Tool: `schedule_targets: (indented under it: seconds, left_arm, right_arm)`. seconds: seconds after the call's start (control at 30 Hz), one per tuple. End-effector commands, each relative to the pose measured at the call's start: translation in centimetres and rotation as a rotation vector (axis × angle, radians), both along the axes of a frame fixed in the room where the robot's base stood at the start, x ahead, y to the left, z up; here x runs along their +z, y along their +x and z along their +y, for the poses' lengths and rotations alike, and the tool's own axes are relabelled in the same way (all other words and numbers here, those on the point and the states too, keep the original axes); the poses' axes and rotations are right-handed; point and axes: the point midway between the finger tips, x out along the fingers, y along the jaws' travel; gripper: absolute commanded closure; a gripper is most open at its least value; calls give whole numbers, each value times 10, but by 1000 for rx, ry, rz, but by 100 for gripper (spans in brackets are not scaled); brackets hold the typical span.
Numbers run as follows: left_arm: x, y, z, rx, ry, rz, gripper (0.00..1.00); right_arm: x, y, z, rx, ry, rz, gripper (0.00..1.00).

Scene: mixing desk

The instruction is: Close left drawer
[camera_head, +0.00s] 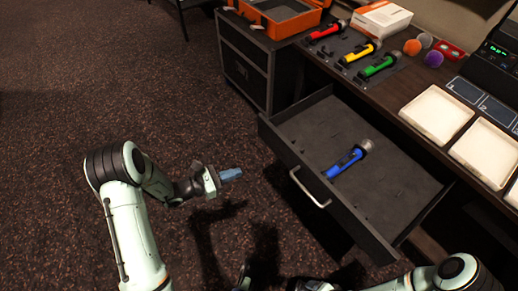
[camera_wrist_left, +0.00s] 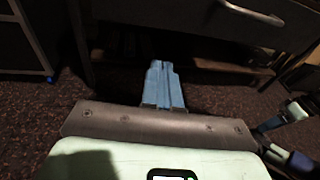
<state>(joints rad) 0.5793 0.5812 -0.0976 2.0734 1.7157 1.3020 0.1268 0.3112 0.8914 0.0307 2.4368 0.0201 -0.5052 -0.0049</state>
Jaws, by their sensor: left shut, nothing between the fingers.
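The left drawer (camera_head: 290,160) is pulled out of the desk, and its dark grey inside shows in the head view. Its pale bar handle (camera_head: 310,188) is on the front panel and also shows at the top of the left wrist view (camera_wrist_left: 253,13). A blue microphone (camera_head: 345,163) lies in the drawer. My left gripper (camera_head: 231,175) is shut and empty, left of the drawer front and apart from it; its blue fingers point towards the desk in the wrist view (camera_wrist_left: 163,85). My right gripper (camera_head: 243,278) is only partly visible at the bottom edge.
Red, yellow and green microphones (camera_head: 360,52) lie on the desktop, near an orange case (camera_head: 280,15) and a white box (camera_head: 381,18). White trays (camera_head: 436,114) are at right. A dark cabinet (camera_head: 245,65) stands beyond the drawer. Carpet (camera_head: 120,90) at left is clear.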

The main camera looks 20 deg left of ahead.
Motion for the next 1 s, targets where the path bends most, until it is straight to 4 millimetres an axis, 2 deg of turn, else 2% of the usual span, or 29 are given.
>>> schedule_targets:
  seconds: [0.03, 0.1, 0.23, 0.37, 0.8, 1.0]
  left_arm:
    - [3, 11, 18, 66, -25, -55, 100]
    - [15, 20, 35, 128, -50, -114, 100]
    - [27, 29, 45, 172, -69, -159, 100]
    - [29, 42, 37, 169, -70, -163, 100]
    - [27, 120, -10, 166, -70, -159, 100]
    - [27, 141, -21, 168, -69, -157, 100]
  right_arm:
    - [-14, 3, -1, -3, -3, -5, 19]
    - [-19, 5, -2, -4, -5, -10, 19]
    - [-20, 7, -2, -7, -7, -15, 19]
    - [-21, 9, -4, -9, -11, -23, 19]
    - [-36, 28, -13, -30, -35, -71, 19]
    - [-40, 35, -17, -38, -44, -91, 19]
